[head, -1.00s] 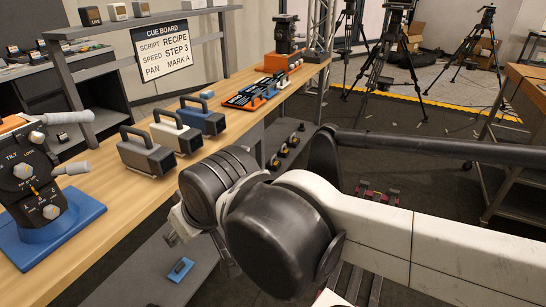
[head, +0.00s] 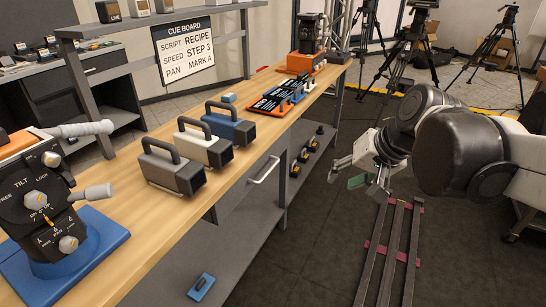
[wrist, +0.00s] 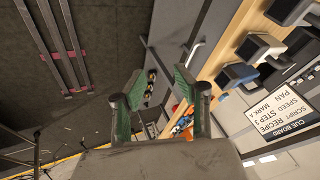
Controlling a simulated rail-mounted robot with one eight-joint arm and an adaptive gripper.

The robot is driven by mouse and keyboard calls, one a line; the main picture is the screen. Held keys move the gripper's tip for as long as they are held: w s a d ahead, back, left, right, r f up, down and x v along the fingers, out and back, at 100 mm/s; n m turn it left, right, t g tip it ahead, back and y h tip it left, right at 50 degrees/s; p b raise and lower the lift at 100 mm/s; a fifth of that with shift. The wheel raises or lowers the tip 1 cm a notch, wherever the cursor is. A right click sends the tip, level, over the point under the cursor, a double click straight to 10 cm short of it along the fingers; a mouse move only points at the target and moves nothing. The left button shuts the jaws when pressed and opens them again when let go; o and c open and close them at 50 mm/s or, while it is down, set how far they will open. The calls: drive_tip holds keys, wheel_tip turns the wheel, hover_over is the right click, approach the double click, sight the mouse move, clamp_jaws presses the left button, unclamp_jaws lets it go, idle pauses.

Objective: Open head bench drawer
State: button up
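The bench drawer (head: 242,194) is a grey front under the wooden bench top, with a pale bar handle (head: 264,170). It looks closed in the head view. My gripper (head: 352,172) hangs in the air to the right of the drawer, over the floor and apart from the handle. In the wrist view my gripper (wrist: 162,88) has its two green-padded fingers spread, with nothing between them. The grey drawer front (wrist: 184,25) shows beyond the fingers in the wrist view.
Camera-like boxes (head: 205,145) stand along the wooden bench top (head: 140,225). A lower shelf (head: 232,255) juts below the drawer. Floor rails (head: 392,250) run near my gripper. Tripods (head: 425,45) stand at the back. The floor between bench and rails is clear.

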drive_tip(key=w+a+f+m+g+y+b, duration=0.1)
drive_tip(key=w+a+f+y, duration=0.2)
drive_tip(key=w, duration=0.8)
drive_tip(key=w+a+f+g+y, duration=0.15)
drive_tip(key=w+f+y, duration=0.25)
drive_tip(key=w, duration=0.6)
drive_tip(key=n+g+y, duration=0.1)
drive_tip(key=g+y, duration=0.1)
drive_tip(key=y, duration=0.3)
approach(268, 171)
drive_tip(key=shift+t, duration=0.25)
drive_tip(key=b+x, duration=0.1)
drive_tip(key=x, duration=0.2)
drive_tip(key=b+x, duration=0.1)
drive_tip(key=x, duration=0.2)
drive_tip(key=b+x, duration=0.1)
drive_tip(key=x, duration=0.3)
drive_tip(key=shift+w+f+b, duration=0.15)
drive_tip(key=shift+f+b, duration=0.2)
drive_tip(key=shift+b, duration=0.05)
clamp_jaws()
